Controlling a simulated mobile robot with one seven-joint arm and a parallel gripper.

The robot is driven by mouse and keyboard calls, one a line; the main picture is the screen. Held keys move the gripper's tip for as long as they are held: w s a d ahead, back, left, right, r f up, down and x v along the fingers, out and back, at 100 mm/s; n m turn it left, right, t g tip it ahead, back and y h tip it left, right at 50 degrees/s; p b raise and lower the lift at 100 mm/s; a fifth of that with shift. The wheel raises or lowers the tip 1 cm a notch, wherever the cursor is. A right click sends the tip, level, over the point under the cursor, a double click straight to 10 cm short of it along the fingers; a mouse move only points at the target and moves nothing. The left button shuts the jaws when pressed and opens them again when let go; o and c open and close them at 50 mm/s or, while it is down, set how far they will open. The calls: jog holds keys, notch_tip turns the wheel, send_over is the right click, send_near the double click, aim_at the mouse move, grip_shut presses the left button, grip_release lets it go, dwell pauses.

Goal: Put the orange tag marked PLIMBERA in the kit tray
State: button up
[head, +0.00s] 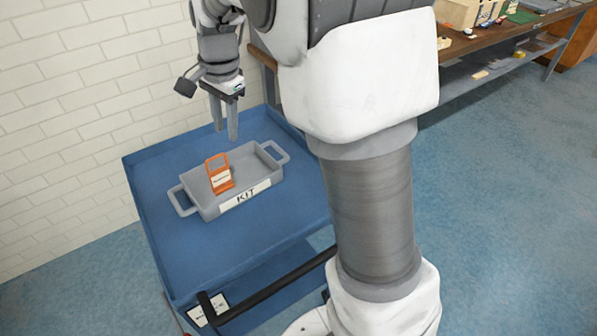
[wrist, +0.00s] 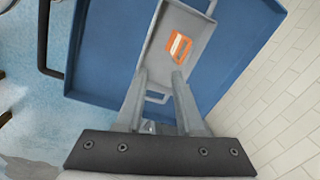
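The orange tag (head: 219,174) with a white label is inside the grey kit tray (head: 258,194), toward its left part, and looks propped upright or tilted. Its lettering is too small to read. The tag also shows in the wrist view (wrist: 179,46), inside the tray (wrist: 151,60). The tray has a handle at each end and a white KIT label on its front. My gripper (head: 231,138) is above the tray's back edge, pointing down, apart from the tag. Its two fingers are spread with nothing between them, as the wrist view shows (wrist: 160,75).
The tray stands on a blue cart (head: 180,262) with raised edges and a black handle bar (head: 275,290). A white brick wall (head: 80,100) is behind it. A wooden workbench (head: 500,38) with assorted items stands at the back right. Cart surface around the tray is clear.

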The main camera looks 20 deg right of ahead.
jog(key=s+d+r+n+t, duration=0.1)
jog(key=s+d+r+n, duration=0.1)
jog(key=s+r+n, duration=0.3)
jog(key=s+d+r+t, duration=0.1)
jog(key=s+d+r, duration=0.1)
jog(key=s, duration=0.5)
jog(key=s+d+f+n+t, duration=0.1)
jog(key=s+n, duration=0.5)
jog(key=s, duration=0.6)
jog(key=shift+s+d+n+t+h, duration=0.2)
jog(key=shift+d+n+t+h, duration=0.15)
jog(key=shift+d+t, duration=0.4)
jog(key=shift+r, duration=0.1)
